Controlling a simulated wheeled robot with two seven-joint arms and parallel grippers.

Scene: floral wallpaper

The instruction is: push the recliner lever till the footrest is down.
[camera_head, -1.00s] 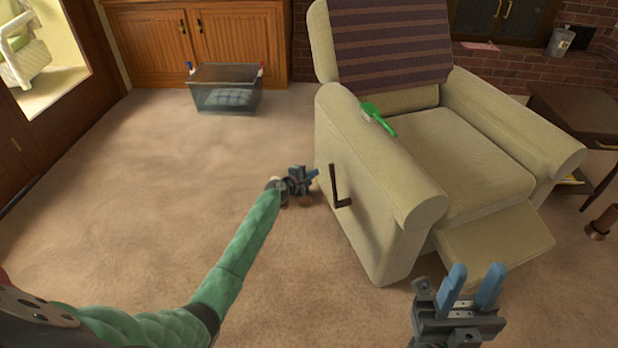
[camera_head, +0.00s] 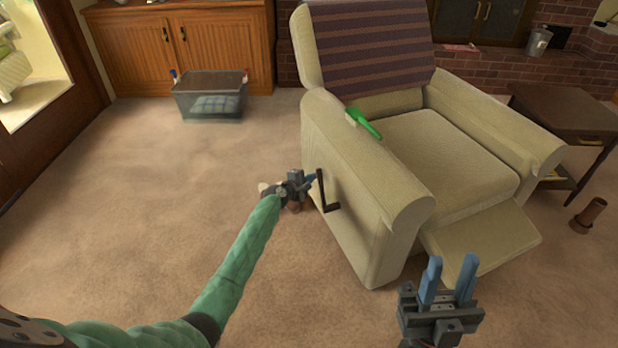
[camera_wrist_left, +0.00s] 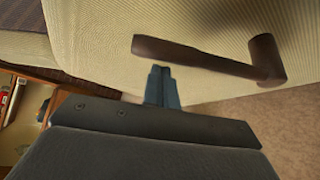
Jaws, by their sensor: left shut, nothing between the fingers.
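The cream recliner (camera_head: 345,215) stands at the right of the head view, with its footrest (camera_head: 485,242) sloping out at the front. The dark brown lever (camera_head: 322,190) is on the side of the recliner facing me, its arm pointing up. My left gripper (camera_head: 312,183) is shut and empty, its blue fingertips right beside the lever's upper arm. In the left wrist view the lever (camera_wrist_left: 205,58) passes just beyond the shut fingers (camera_wrist_left: 161,85); I cannot tell whether they touch. My right gripper (camera_head: 449,280) is open and empty, in front of the footrest.
A green-handled brush (camera_head: 364,123) lies on the recliner's near armrest. A grey bin (camera_head: 210,98) stands by the wooden cabinet (camera_head: 185,45) at the back left. A dark side table (camera_head: 570,118) is right of the recliner. The carpet at left is clear.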

